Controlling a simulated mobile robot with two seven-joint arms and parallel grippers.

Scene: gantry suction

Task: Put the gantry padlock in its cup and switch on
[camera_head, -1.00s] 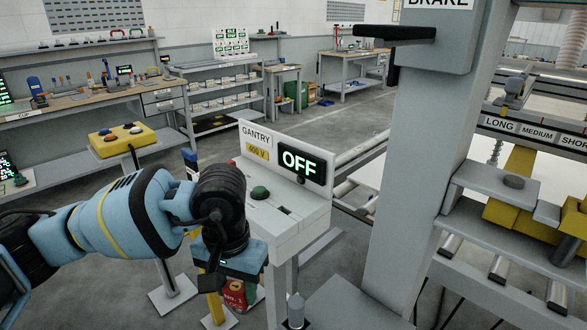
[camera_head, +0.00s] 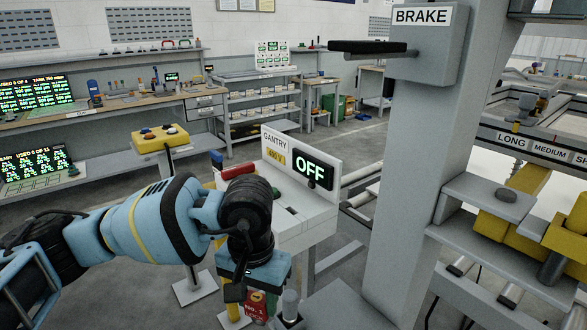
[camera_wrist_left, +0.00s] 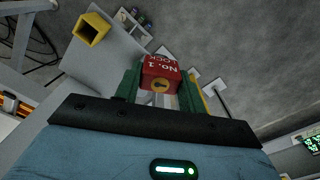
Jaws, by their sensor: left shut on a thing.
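My left gripper (camera_head: 258,296) points down in front of the gantry panel and is shut on the red padlock (camera_head: 256,308), marked No. 1. In the left wrist view the green fingers (camera_wrist_left: 160,98) hold the padlock (camera_wrist_left: 162,72) between them, with its keyhole facing the camera. The gantry panel (camera_head: 300,208) has a sign GANTRY 400 V and a display (camera_head: 311,170) reading OFF. My right gripper is not in view.
A grey column (camera_head: 415,150) with a BRAKE box (camera_head: 430,40) stands right of the panel. A yellow button box (camera_head: 160,138) on a post stands left behind my arm. Shelves and benches are at the back. Open grey floor lies between.

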